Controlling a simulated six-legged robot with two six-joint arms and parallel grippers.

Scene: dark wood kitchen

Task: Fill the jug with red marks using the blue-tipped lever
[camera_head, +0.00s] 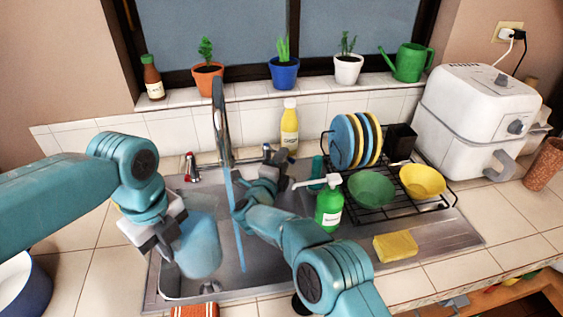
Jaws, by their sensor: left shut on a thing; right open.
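A bluish see-through jug (197,246) is over the left part of the sink. My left gripper (160,238) is shut on it at its left side. I cannot make out red marks on the jug. The tall metal tap (222,118) stands behind the sink, and a blue water stream (238,225) falls from it, to the right of the jug in the picture. A red-tipped lever (190,166) stands left of the tap. My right gripper (266,172) is open beside the right-hand lever (267,152). The gripper partly hides this lever, and I cannot see a blue tip.
A green soap bottle (329,208) stands close to my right arm. A dish rack (408,202) with plates and bowls and a yellow sponge (395,246) are on the right. A yellow bottle (289,125) stands behind the sink. A blue pot (25,288) is at the left edge.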

